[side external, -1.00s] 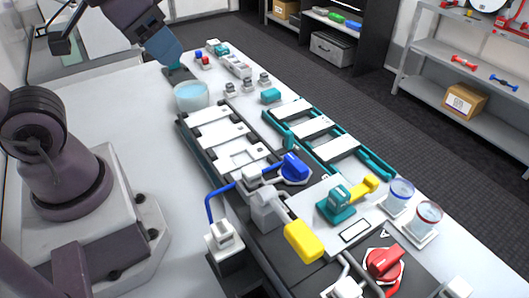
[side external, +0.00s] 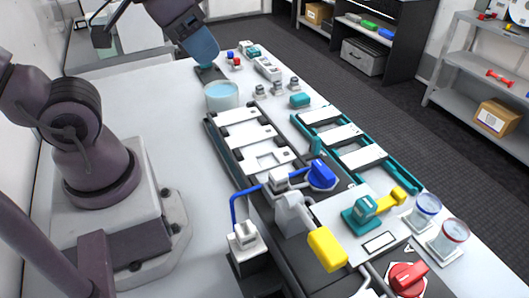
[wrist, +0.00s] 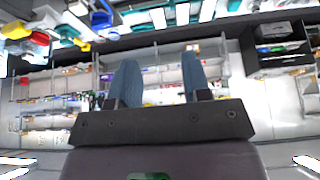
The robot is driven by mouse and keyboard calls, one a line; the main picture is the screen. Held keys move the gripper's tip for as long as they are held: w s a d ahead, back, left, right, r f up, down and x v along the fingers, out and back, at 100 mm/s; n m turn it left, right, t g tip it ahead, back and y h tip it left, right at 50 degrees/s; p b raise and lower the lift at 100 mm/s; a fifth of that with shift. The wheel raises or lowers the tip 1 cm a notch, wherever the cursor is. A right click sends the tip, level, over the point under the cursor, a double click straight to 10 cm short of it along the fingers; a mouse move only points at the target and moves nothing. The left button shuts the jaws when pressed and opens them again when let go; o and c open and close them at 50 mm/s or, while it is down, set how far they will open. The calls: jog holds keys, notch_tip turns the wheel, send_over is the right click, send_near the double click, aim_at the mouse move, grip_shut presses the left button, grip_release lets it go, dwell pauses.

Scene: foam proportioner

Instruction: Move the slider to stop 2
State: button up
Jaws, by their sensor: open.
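My gripper (side external: 203,48) is at the far left end of the white bench in the side view, its blue fingers pointing down. In the wrist view the two fingers (wrist: 157,65) stand apart with nothing between them. A small teal piece (side external: 205,68) on a dark strip shows just below the fingertips; I cannot tell if they touch it. I cannot tell for certain which part is the slider, and stop marks are too small to read. A dark rail (side external: 225,150) with white plates and a teal rail (side external: 399,176) with white plates lie along the bench.
A cup of light blue liquid (side external: 222,96) stands near my gripper. Toward the front are a blue-handled valve (side external: 321,174), a yellow lever (side external: 327,248), a teal valve with yellow handle (side external: 362,212) and a red knob (side external: 407,278). The bench left of the dark rail is clear.

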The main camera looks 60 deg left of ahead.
jog(key=shift+d, duration=0.1)
dwell(0.3)
jog(key=n+g+y, duration=0.5)
jog(key=n+g, duration=0.1)
jog(key=n, duration=1.2)
send_near(318, 138)
jog(key=shift+h, duration=0.3)
jog(key=x, duration=1.2)
jog(key=shift+a+r, duration=0.15)
jog(key=shift+a, duration=0.15)
grip_shut()
